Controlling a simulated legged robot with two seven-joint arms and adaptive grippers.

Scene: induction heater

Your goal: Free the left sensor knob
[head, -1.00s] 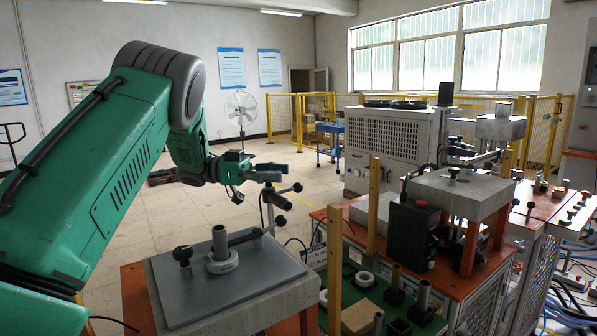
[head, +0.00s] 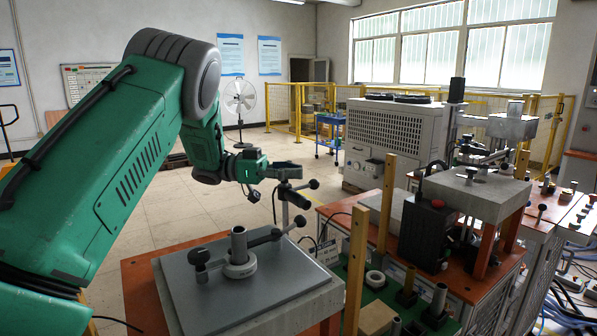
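My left gripper (head: 292,169) reaches in from the left at the end of the green arm. Its dark fingers look parted, and nothing shows between them. A dark sensor stand with black knobs (head: 313,184) is just below and to the right of the fingers; I cannot tell if they touch. In front of it, a grey plate (head: 205,302) bears a metal post in a pale ring (head: 239,268), a black upright knob (head: 198,258) at its left and a dark bar with a knob (head: 276,235). Which knob is the left sensor knob is unclear. My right gripper is not in view.
Yellow posts (head: 356,270) rise to the right of the plate. Floor behind the gripper is open.

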